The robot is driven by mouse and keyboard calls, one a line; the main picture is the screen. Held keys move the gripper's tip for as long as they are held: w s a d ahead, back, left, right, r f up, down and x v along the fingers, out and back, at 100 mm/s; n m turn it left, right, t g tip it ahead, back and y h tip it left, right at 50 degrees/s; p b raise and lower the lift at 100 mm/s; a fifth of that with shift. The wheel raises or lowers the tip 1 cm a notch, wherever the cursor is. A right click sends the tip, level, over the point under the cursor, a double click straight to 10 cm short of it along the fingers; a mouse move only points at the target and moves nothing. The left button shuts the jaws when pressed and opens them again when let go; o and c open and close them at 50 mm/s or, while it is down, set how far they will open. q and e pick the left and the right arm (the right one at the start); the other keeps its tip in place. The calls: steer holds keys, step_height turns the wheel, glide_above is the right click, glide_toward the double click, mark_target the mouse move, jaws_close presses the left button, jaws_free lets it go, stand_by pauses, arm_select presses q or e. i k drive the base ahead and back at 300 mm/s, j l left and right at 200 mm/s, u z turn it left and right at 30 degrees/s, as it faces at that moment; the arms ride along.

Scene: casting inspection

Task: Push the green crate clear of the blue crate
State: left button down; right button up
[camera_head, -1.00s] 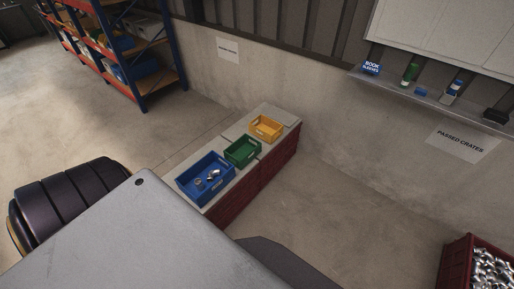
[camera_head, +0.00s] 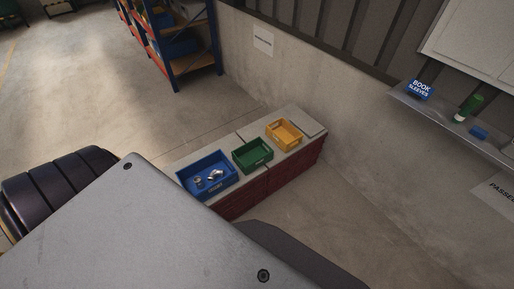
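The green crate (camera_head: 253,155) sits on a low bench with a pale top, between the blue crate and the yellow crate (camera_head: 285,134). It looks empty. The blue crate (camera_head: 207,174) is at the bench's near left end and holds a few shiny metal castings (camera_head: 214,176). The green and blue crates stand very close; I cannot tell whether they touch. Neither of my grippers is in view. A large grey part of my own body fills the lower left and hides the near end of the bench.
The bench top (camera_head: 313,129) has bare room beyond the yellow crate, by the wall. A wall shelf (camera_head: 440,115) at right holds a blue "BOOK SLEEVES" sign (camera_head: 420,89) and small items. A blue and orange rack (camera_head: 180,45) stands behind. Floor right of the bench is clear.

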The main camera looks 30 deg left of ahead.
mark_target(253, 155)
steer(key=i+l+u, duration=0.7)
steer(key=i+l, duration=0.05)
steer(key=i, duration=0.15)
